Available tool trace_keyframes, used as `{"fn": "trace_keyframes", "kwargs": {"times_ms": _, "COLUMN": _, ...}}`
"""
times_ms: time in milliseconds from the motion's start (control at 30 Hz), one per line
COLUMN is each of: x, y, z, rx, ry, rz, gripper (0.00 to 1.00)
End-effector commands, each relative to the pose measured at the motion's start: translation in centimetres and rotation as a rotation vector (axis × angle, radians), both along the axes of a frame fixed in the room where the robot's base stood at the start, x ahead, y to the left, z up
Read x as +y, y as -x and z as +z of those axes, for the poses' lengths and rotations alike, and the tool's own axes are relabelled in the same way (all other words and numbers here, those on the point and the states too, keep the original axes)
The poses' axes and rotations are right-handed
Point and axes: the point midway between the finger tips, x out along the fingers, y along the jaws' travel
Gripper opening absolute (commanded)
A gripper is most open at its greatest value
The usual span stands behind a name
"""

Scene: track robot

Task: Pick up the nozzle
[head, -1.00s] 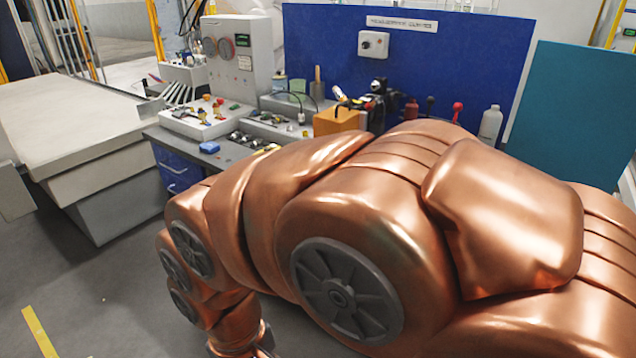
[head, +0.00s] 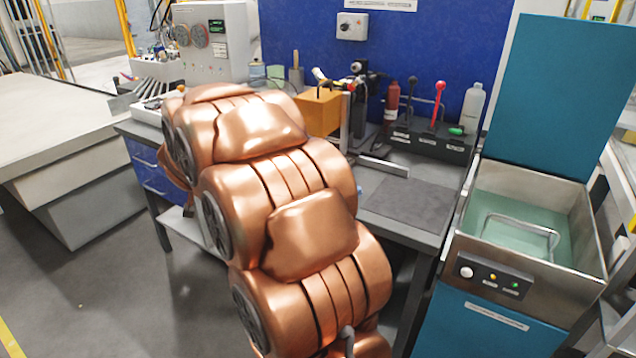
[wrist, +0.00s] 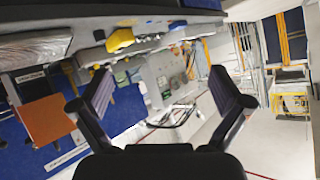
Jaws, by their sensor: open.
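I cannot pick out the nozzle with certainty in either view; the small parts on the workbench are too small or partly hidden behind my arm. My gripper (wrist: 162,75) shows in the wrist view with its two dark fingers spread wide and nothing between them. In the head view my copper arm covers much of the bench's left part, and the gripper is hidden. The wrist view is turned over, with the bench along its top and left.
An orange block (head: 318,111) stands on the bench (head: 400,233), before a blue panel (head: 430,45). A lever box (head: 432,140) and a pale bottle (head: 471,108) are to its right. A teal-lidded basin (head: 535,205) stands at the right. A pale table (head: 60,125) is at left.

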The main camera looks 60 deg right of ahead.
Motion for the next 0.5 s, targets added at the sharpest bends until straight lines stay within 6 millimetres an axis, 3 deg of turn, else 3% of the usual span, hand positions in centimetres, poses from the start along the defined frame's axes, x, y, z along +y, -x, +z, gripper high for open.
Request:
{"fn": "trace_keyframes", "kwargs": {"times_ms": 33, "x": -3.9, "y": 0.6, "z": -1.3, "rx": -0.002, "ry": 0.030, "rz": -0.104, "gripper": 1.00}}
{"fn": "trace_keyframes", "kwargs": {"times_ms": 200, "x": -14.7, "y": 5.7, "z": -4.1, "rx": 0.037, "ry": 0.136, "rz": -0.453, "gripper": 1.00}}
{"fn": "trace_keyframes", "kwargs": {"times_ms": 300, "x": -18.9, "y": 9.6, "z": -5.8, "rx": 0.088, "ry": 0.184, "rz": -0.627, "gripper": 1.00}}
{"fn": "trace_keyframes", "kwargs": {"times_ms": 400, "x": -21.4, "y": 13.0, "z": -7.1, "rx": 0.141, "ry": 0.217, "rz": -0.756, "gripper": 1.00}}
{"fn": "trace_keyframes", "kwargs": {"times_ms": 500, "x": -22.7, "y": 15.2, "z": -8.0, "rx": 0.183, "ry": 0.234, "rz": -0.835, "gripper": 1.00}}
